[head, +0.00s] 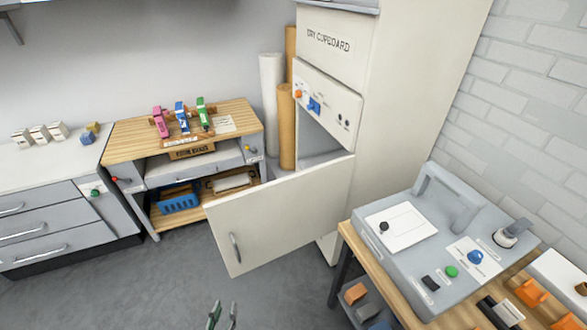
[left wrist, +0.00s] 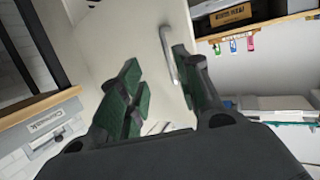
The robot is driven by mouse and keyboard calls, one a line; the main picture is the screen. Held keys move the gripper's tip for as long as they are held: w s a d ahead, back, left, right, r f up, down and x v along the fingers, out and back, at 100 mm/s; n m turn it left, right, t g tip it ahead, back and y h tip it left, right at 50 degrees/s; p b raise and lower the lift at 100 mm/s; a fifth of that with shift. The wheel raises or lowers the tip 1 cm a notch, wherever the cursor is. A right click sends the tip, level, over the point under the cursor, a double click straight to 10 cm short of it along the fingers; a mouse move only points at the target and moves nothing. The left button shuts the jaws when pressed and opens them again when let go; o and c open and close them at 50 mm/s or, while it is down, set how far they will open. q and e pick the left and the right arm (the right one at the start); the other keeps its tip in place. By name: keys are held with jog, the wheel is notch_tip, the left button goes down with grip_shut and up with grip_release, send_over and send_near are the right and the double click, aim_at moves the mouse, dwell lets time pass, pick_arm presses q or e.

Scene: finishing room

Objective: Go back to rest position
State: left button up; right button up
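My left gripper (head: 223,316) shows only by its fingertips at the bottom edge of the head view, low in front of the open cupboard door. In the left wrist view my left gripper (left wrist: 157,75) has its two green-padded fingers spread apart with nothing between them. The pale cupboard door (head: 285,215) stands swung open, and its grey handle (head: 235,248) is apart from the fingers in the head view. In the left wrist view the handle (left wrist: 168,55) appears beyond the fingers. My right gripper is in neither view.
The dry cupboard (head: 400,100) stands behind the door. A wooden bench (head: 345,232) with a grey machine (head: 400,265) is at the right. A workbench (head: 120,148) and grey drawers (head: 40,225) are at the left. The grey floor (head: 150,280) in front is clear.

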pick_arm(q)
jog(key=shift+w+r+g, duration=2.05)
jog(key=shift+w+g, duration=0.35)
jog(key=shift+g, duration=0.4)
jog(key=shift+s+a+r+m+g, duration=0.65)
jog(key=shift+s+r+g, duration=2.65)
jog(key=shift+r, duration=1.6)
jog(key=s+f, duration=0.2)
jog(key=f, duration=1.5)
jog(key=s+f, duration=0.2)
jog(key=f, duration=1.5)
jog(key=s+a+f+g, duration=0.1)
jog(key=s+a+f, duration=0.1)
jog(key=s+f, duration=0.7)
jog(key=s+a+f+g, duration=0.1)
jog(key=s+a+f, duration=0.1)
jog(key=s+f, duration=0.8)
jog(key=shift+s+y, duration=0.4)
jog(key=shift+s, duration=0.85)
